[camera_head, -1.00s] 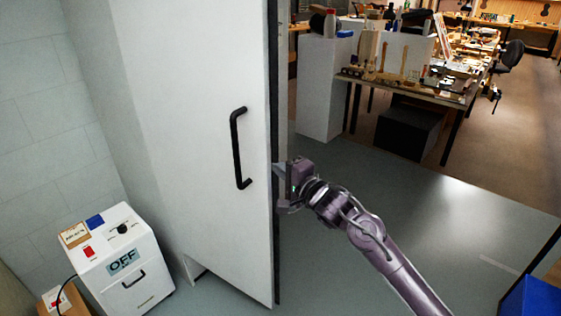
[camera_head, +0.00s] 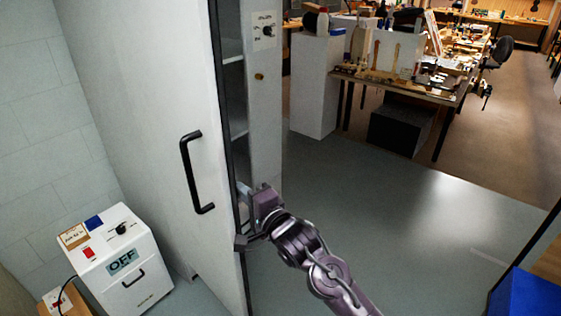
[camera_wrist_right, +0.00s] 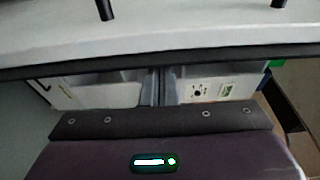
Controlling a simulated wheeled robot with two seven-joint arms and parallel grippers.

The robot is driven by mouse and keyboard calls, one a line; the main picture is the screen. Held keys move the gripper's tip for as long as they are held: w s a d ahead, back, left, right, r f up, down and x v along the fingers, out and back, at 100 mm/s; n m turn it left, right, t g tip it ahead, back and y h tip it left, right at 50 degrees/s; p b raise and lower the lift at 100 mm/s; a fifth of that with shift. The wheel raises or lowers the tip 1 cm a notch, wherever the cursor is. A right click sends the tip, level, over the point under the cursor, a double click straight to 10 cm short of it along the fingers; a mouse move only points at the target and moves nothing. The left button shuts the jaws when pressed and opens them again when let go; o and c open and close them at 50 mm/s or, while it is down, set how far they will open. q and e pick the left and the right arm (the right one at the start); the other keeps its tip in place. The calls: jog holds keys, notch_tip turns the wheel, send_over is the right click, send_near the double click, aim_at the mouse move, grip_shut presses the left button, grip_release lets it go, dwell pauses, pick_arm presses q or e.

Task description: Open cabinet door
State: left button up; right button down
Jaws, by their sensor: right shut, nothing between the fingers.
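The white cabinet door (camera_head: 150,120) stands partly open in the head view, with a black bar handle (camera_head: 197,172) on its front face. Behind its free edge the cabinet's inside shows, with shelves (camera_head: 233,100) and a side wall (camera_head: 262,110). My right gripper (camera_head: 242,217) is at the door's free edge, below and right of the handle, not on the handle. It is shut and empty. In the right wrist view the door edge (camera_wrist_right: 160,42) spans the picture just beyond the gripper. My left gripper is not in view.
A workbench (camera_head: 400,85) with tools is at the back right. A blue object (camera_head: 525,295) is at the lower right corner. The grey floor right of the door is clear.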

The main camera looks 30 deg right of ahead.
jog(key=b+v, duration=0.2)
jog(key=v, duration=0.6)
notch_tip(320, 180, down, 21)
jog(key=w+d+n+g+h, duration=0.2)
jog(key=d+n+g, duration=0.1)
jog(key=g, duration=0.1)
jog(key=s+f+n+g, duration=0.2)
jog(key=s+f, duration=0.3)
jog(key=f, duration=0.5)
jog(key=s+f+n+g+h, duration=0.1)
jog(key=s+f+n+g, duration=0.2)
jog(key=f, duration=0.6)
jog(key=s+f+n+g, duration=0.1)
jog(key=s+f+n, duration=0.1)
jog(key=s+f, duration=0.6)
jog(key=s+f+n+g, duration=0.3)
jog(key=s+f, duration=0.6)
jog(key=s, duration=0.4)
jog(key=s+f+n+g, duration=0.3)
jog(key=s+f+n, duration=0.2)
jog(key=s+f, duration=0.4)
jog(key=s+d, duration=0.1)
jog(key=s, duration=0.4)
jog(key=shift+g+h+p, duration=0.3)
jog(key=shift+h, duration=0.1)
jog(key=shift+f, duration=0.1)
